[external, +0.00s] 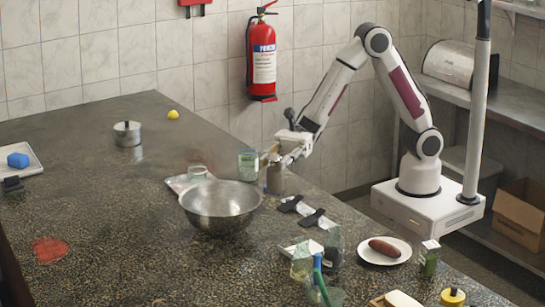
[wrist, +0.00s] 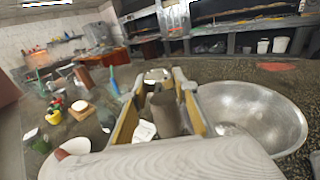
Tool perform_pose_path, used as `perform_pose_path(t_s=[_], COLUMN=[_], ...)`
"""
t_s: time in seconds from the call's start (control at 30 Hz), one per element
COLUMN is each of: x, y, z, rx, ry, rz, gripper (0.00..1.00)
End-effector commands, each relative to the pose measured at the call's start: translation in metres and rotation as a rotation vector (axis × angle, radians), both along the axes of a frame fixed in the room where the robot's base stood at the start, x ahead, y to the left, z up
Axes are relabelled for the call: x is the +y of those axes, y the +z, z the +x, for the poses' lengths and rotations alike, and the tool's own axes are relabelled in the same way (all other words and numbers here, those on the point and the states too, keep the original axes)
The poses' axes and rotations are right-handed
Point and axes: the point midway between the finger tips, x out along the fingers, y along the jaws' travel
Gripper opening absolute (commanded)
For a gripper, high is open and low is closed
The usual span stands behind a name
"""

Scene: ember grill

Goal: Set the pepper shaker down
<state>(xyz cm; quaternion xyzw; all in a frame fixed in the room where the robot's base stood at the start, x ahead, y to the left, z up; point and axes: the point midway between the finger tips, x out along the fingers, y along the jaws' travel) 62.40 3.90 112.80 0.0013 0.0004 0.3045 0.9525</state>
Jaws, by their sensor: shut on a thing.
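The pepper shaker (external: 275,180) is a grey cylinder, upright at the counter's right edge, just right of the metal bowl (external: 221,205). My gripper (external: 273,160) is shut on its upper part. In the wrist view the shaker (wrist: 167,113) stands between the two fingers of my gripper (wrist: 160,95), with the bowl (wrist: 250,118) close on the right. The shaker's base is at or very near the counter (external: 120,215); I cannot tell whether it touches.
A green-labelled glass jar (external: 248,164) stands just behind the shaker. Black-and-white strips (external: 304,211) lie in front of it. A plate with a sausage (external: 384,249) and a green bottle (external: 429,259) are nearer the front. The counter's left-middle is mostly clear.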

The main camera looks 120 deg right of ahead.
Motion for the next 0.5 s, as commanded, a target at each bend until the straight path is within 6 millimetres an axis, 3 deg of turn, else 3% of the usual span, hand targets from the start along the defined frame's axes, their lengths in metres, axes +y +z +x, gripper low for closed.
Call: perform_pose_path(t_s=[0.5], x=[-0.065], y=[0.054], z=[-0.020], rx=[-0.004], ry=[-0.330], rz=[0.000], gripper=[0.01])
